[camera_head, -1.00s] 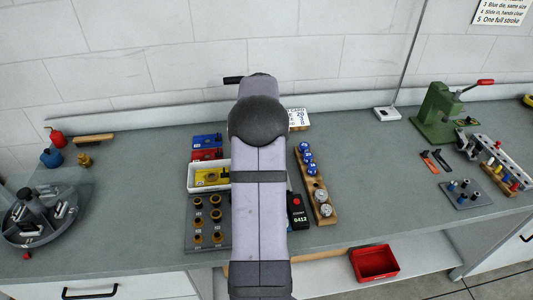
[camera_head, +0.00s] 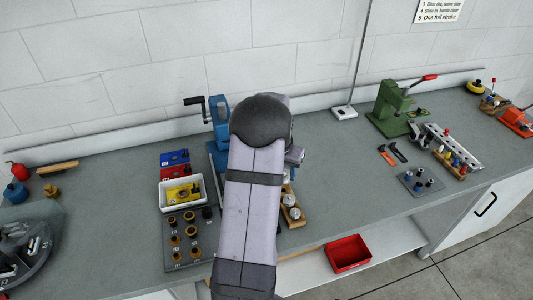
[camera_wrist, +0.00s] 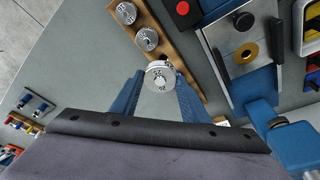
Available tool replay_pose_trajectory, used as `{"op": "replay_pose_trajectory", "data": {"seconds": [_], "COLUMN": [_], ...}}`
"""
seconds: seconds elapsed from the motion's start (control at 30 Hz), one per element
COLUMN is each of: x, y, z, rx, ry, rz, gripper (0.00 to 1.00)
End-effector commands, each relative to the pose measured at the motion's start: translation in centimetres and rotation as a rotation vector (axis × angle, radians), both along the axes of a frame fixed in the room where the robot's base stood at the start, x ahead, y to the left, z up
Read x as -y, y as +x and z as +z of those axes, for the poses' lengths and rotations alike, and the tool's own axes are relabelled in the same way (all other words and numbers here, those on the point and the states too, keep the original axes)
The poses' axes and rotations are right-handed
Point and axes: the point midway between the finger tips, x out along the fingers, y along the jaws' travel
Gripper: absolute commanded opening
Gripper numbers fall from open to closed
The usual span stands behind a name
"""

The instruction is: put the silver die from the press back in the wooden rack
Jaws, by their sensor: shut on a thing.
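In the wrist view my gripper (camera_wrist: 160,82) is shut on a silver die (camera_wrist: 159,72), a round numbered disc between the two blue fingers. The wooden rack (camera_wrist: 168,38) runs diagonally beneath it, with two other silver dies (camera_wrist: 147,39) in line. I cannot tell whether the held die touches the rack. The blue press (camera_wrist: 289,140) is to the right. In the head view my arm hides the gripper, the held die and much of the rack; the rack's near end shows (camera_head: 300,223), and part of the press (camera_head: 220,112) shows behind the arm.
A grey tray of dark and brass dies (camera_head: 183,252) and a white bin (camera_head: 183,193) are left of my arm. A red bin (camera_head: 349,253) is below the bench front.

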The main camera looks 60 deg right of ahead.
Motion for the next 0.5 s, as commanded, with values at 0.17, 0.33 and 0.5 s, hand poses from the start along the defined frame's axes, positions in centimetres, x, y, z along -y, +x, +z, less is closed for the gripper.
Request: {"op": "replay_pose_trajectory", "data": {"seconds": [0.17,0.33,0.5], "x": [1.2,1.7,1.7], "y": [0.4,0.7,0.7], "z": [-0.5,-0.3,-0.3], "rx": [0.002,0.002,0.001], "ry": [-0.008,-0.006,-0.005], "rz": [-0.091,-0.154,-0.173], "gripper": [0.06,0.06,0.06]}}
